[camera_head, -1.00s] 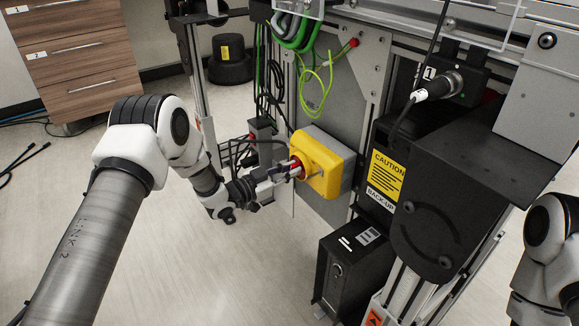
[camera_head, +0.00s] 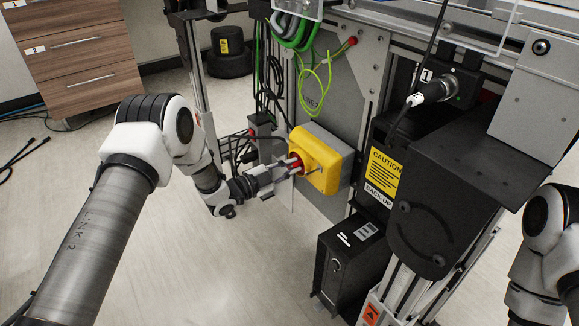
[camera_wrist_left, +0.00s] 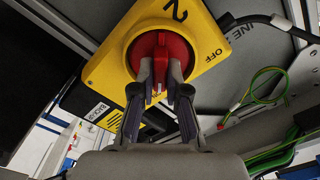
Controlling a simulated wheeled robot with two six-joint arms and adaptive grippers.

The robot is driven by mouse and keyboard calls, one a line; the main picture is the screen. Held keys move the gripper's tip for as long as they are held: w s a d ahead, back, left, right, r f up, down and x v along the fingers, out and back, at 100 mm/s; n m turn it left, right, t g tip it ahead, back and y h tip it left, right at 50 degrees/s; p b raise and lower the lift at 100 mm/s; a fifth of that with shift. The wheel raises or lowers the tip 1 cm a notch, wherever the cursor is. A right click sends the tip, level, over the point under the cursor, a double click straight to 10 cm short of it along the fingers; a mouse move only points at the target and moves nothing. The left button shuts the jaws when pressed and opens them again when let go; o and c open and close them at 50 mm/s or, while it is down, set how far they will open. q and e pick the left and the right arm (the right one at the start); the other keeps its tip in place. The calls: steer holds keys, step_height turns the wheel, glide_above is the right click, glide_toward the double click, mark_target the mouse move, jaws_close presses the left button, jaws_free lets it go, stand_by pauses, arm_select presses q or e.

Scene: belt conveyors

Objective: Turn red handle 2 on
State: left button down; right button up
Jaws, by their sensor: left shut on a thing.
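Red handle 2 (camera_head: 296,160) is a red rotary knob on the front of a yellow switch box (camera_head: 325,164). In the left wrist view, the red handle (camera_wrist_left: 165,50) sits on the yellow face (camera_wrist_left: 117,72), which bears a "2" and the word "OFF". My left gripper (camera_head: 289,168) reaches the handle from the left. In the left wrist view, the left gripper's fingers (camera_wrist_left: 160,88) stand on both sides of the handle's raised grip and are shut on it. The fingers hide part of the handle. My right gripper is out of view; only part of the right arm shows.
A black unit with a yellow caution label (camera_head: 384,174) is right of the switch box. A black box (camera_head: 350,262) stands below it. Green cables (camera_head: 311,75) hang above. A wooden drawer unit (camera_head: 75,55) is at the back left. The floor below the left gripper is clear.

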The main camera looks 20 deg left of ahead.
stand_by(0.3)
arm_select(q)
steer(key=c, duration=1.2)
jaws_free()
steer(key=v, duration=1.2)
steer(key=shift+f, duration=0.1)
